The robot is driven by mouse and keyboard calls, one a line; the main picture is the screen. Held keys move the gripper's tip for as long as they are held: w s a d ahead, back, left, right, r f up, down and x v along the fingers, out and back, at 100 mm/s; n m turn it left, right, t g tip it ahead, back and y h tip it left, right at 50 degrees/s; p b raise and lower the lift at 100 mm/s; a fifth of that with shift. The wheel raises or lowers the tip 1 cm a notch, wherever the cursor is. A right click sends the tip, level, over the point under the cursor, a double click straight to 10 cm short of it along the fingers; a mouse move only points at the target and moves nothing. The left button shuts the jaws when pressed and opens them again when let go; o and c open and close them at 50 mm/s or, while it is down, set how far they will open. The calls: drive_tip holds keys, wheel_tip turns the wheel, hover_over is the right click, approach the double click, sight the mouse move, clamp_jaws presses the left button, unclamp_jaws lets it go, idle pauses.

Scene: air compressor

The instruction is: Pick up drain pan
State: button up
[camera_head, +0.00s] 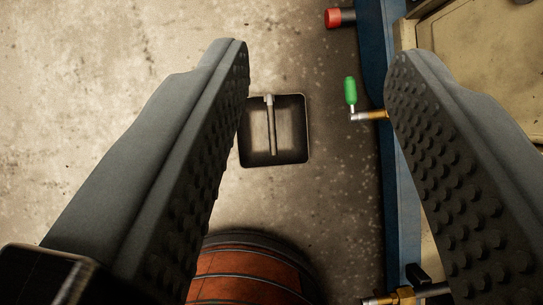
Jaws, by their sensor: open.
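The drain pan (299,152) is a small, dark, square tray with rounded corners on the concrete floor. It shows between my two fingers, nearer the left one, whose edge meets its left side in the picture. A light rod-like piece with a wider top end shows inside the pan. My gripper (318,70) is open, with both studded grey fingers spread wide and nothing between them. The pan appears farther from the camera than the fingertips; the exact gap cannot be told.
A blue frame (370,50) runs down the right side, with a green-handled valve (351,92) on a brass fitting sticking out toward the pan. A red cap (333,18) is at the top. An orange-red ribbed round object (250,272) stands below the pan. Bare floor lies left.

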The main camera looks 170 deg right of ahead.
wheel_tip(320, 180, down, 20)
drive_tip(key=w+g, duration=0.2)
drive_tip(key=g, duration=0.2)
drive_tip(key=n+g, duration=0.1)
drive_tip(key=g, duration=0.3)
hover_over(272, 129)
wheel_tip(272, 129, down, 22)
drive_tip(key=f, duration=1)
drive_tip(key=shift+s+d+f, duration=0.1)
drive_tip(key=shift+s+f, duration=0.1)
drive_tip(key=shift+f, duration=0.1)
drive_tip(key=shift+w+f, duration=0.2)
drive_tip(key=shift+f, duration=2.95)
clamp_jaws()
